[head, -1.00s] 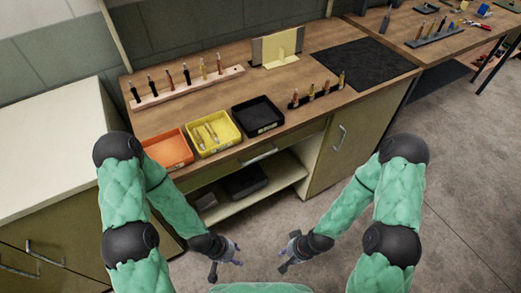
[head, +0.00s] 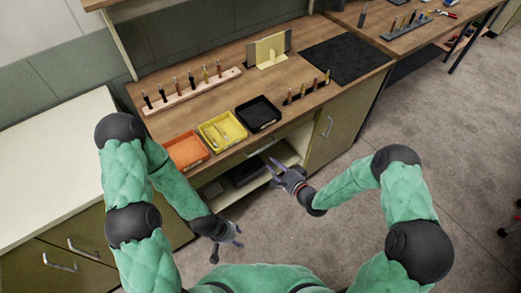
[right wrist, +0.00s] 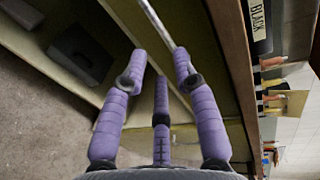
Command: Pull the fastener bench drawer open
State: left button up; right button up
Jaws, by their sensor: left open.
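The fastener bench (head: 290,87) has a wooden top and a shallow drawer under its front edge, above an open shelf. In the right wrist view the drawer front (right wrist: 205,55) is olive, with a metal bar handle (right wrist: 158,24). My right gripper (head: 272,165) is in front of the drawer; in the right wrist view its purple fingers (right wrist: 160,85) are spread, with the handle just beyond and partly between the tips. I cannot tell whether they touch. The drawer looks shut. My left gripper (head: 237,238) is open and empty, low in front of the bench.
On the bench stand an orange tray (head: 186,151), a yellow tray (head: 222,130) and a black tray (head: 258,113). A dark box (right wrist: 82,52) sits on the shelf below. A cabinet door (head: 335,125) is right of the drawer.

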aim_at(261, 150)
jog(key=b+x, duration=0.2)
jog(key=x, duration=0.8)
jog(key=shift+w+a+f+b, duration=0.1)
jog(key=shift+w+f+b, duration=0.1)
jog(key=shift+b, duration=0.1)
jog(key=shift+r, duration=0.1)
grip_shut()
